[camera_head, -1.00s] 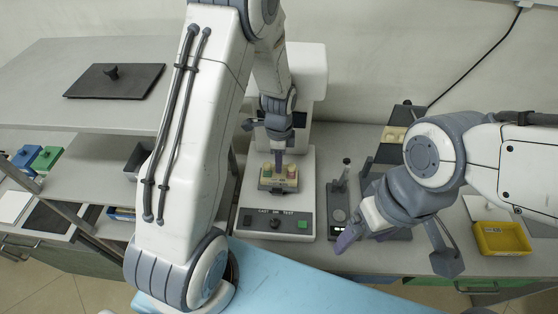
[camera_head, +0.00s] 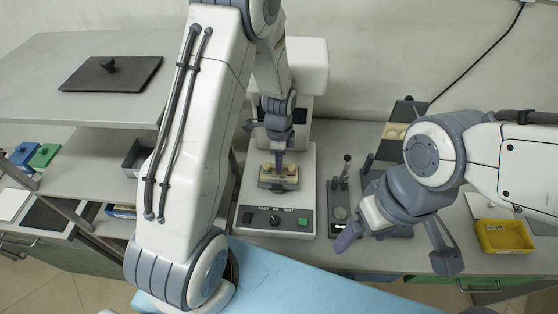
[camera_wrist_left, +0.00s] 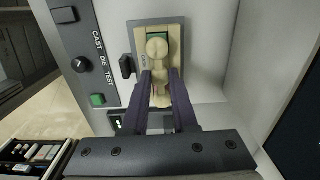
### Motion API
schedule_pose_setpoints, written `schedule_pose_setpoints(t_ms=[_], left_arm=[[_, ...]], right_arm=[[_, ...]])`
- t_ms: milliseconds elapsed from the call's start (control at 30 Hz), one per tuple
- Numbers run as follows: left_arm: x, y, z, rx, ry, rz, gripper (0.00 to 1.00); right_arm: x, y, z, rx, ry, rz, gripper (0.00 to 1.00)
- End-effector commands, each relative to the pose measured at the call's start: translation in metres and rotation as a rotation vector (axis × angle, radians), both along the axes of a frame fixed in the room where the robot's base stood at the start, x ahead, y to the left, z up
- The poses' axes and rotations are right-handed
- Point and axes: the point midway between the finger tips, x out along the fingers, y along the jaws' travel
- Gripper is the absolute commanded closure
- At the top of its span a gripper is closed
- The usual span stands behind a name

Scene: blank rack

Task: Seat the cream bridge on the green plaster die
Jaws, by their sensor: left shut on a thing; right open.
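The cream bridge (camera_head: 291,170) is over the green plaster die in my left gripper (camera_head: 280,165), which is shut on it. In the left wrist view, the purple fingers (camera_wrist_left: 162,78) close on the middle of the bridge, whose cream rounded end (camera_wrist_left: 157,46) sticks out beyond them. A strip of the green die (camera_wrist_left: 158,30) shows around that end. The die stands on a tan and grey base on the white tester (camera_head: 247,205). Whether the bridge is fully down is hidden. My right gripper (camera_head: 346,240) is open and empty, low at the right of the tester.
The tester's front panel has a knob and a green button (camera_head: 303,222). A small lever stand (camera_head: 338,200) is just right of it. A yellow bin (camera_head: 503,236) sits far right. Blue and green boxes (camera_head: 44,155) and a dark lidded plate (camera_head: 110,74) are at left.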

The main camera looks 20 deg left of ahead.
Motion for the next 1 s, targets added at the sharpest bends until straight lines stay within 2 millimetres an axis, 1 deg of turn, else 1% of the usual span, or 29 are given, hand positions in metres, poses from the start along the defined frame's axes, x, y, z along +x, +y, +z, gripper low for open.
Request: schedule_pose_setpoints(t_ms=[267,300,367,400,667,767,867,1000], left_arm=[[0.0,0.0,-0.008,0.0,0.0,0.0,1.0],[0.0,0.0,-0.008,0.0,0.0,0.0,0.7],[0.0,0.0,-0.007,0.0,0.0,0.0,0.47],[0.0,0.0,-0.007,0.0,0.0,0.0,0.39],[0.0,0.0,-0.007,0.0,0.0,0.0,0.39],[0.001,0.0,-0.003,0.0,-0.002,0.0,0.39],[0.001,0.0,0.008,0.001,-0.005,0.0,0.39],[0.002,0.0,0.035,0.0,-0.007,0.0,0.39]], right_arm=[[0.0,0.0,-0.006,0.0,0.0,0.0,0.15],[0.0,0.0,-0.006,0.0,0.0,0.0,0.15],[0.0,0.0,-0.005,0.0,0.0,0.0,0.15],[0.0,0.0,-0.005,0.0,0.0,0.0,0.15],[0.0,0.0,-0.005,0.0,0.0,0.001,0.15],[0.0,0.0,-0.006,0.0,0.0,0.001,0.15],[0.0,0.0,-0.009,0.0,0.0,0.001,0.15],[0.0,0.0,-0.014,0.0,0.0,0.001,0.15]])
